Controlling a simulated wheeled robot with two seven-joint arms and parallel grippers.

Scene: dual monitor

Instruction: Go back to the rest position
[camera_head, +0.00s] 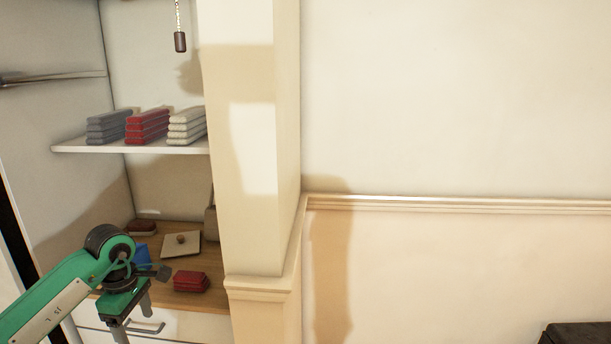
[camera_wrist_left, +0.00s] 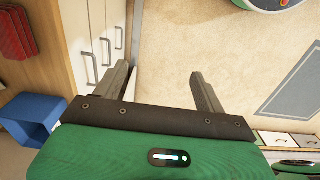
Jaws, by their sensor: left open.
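My green left arm enters the head view from the left edge. My left gripper (camera_head: 134,318) is in front of the wooden closet counter (camera_head: 214,297), near its drawer fronts. In the left wrist view the left gripper (camera_wrist_left: 160,75) is open, its two grey fingers apart with nothing between them; the floor and drawer fronts lie beyond. My right gripper is in neither view.
Folded red cloths (camera_head: 191,281), a blue box (camera_head: 141,254) and a beige square item (camera_head: 181,244) sit on the counter. A white shelf (camera_head: 74,148) above carries folded stacks. A wall pillar (camera_head: 262,170) stands right of the closet. A dark object (camera_head: 580,334) is at lower right.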

